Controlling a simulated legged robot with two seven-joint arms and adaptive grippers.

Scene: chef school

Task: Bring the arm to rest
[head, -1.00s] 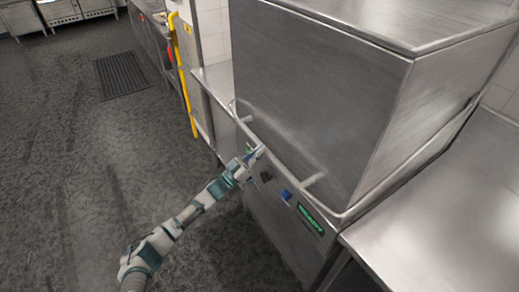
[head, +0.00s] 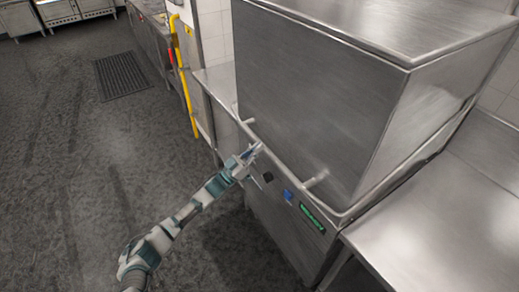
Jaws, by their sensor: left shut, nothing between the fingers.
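My left arm reaches up from the bottom left of the head view. My left gripper (head: 252,153) is shut and empty, at the front of a steel hood-type dishwasher (head: 310,95). Its fingertips are close to the bar handle (head: 279,157) that runs along the hood's lower front; I cannot tell whether they touch it. The hood is down. Below the handle, the front panel has a dark knob (head: 268,177), a blue button (head: 288,196) and a green-lit display (head: 311,217). My right gripper is not in view.
A steel counter (head: 440,225) adjoins the dishwasher on the right, and a steel worktop (head: 213,82) on its left. A yellow pole (head: 185,80) stands by the wall. A dark floor mat (head: 123,75) lies farther back. The floor left of my arm is clear.

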